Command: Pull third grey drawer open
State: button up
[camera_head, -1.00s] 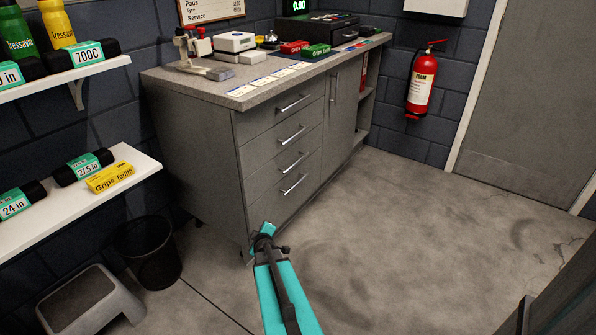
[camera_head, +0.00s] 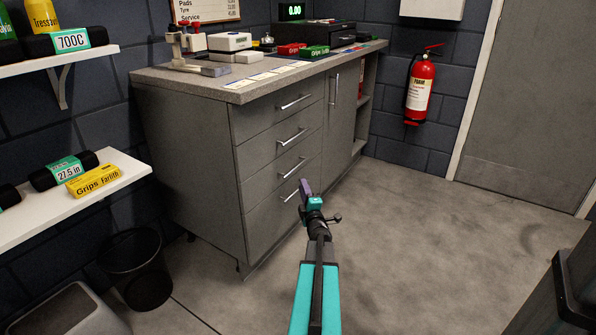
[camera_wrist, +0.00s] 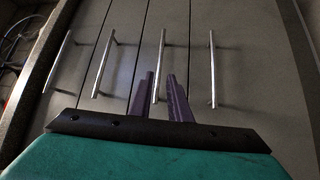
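The grey cabinet has a stack of grey drawers with silver bar handles, all closed. The third drawer (camera_head: 262,185) from the top has its handle (camera_head: 292,167) just above and left of my gripper (camera_head: 305,187) in the head view. In the wrist view the drawers appear turned sideways, with the top one at left. There the third handle (camera_wrist: 159,68) runs between the two dark purple fingers of my gripper (camera_wrist: 160,82). The fingers are apart, one on each side of the bar. Whether the tips reach around it in depth, I cannot tell.
The grey countertop (camera_head: 240,89) above carries boxes and cards. A tall cupboard door (camera_head: 340,112) adjoins the drawers at right. A black bin (camera_head: 137,270) and shelves stand at left. The floor (camera_head: 420,240) in front and at right is clear.

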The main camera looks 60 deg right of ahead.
aim_at(297, 167)
jog(key=shift+s+d, duration=0.1)
jog(key=shift+d, duration=0.1)
jog(key=shift+b+x, duration=1.55)
jog(key=shift+x, duration=5.25)
jog(key=shift+c, duration=0.4)
grip_shut()
jog(key=shift+s+a, duration=0.1)
jog(key=shift+a, duration=0.2)
jog(key=shift+d, duration=0.15)
jog(key=shift+r, duration=0.1)
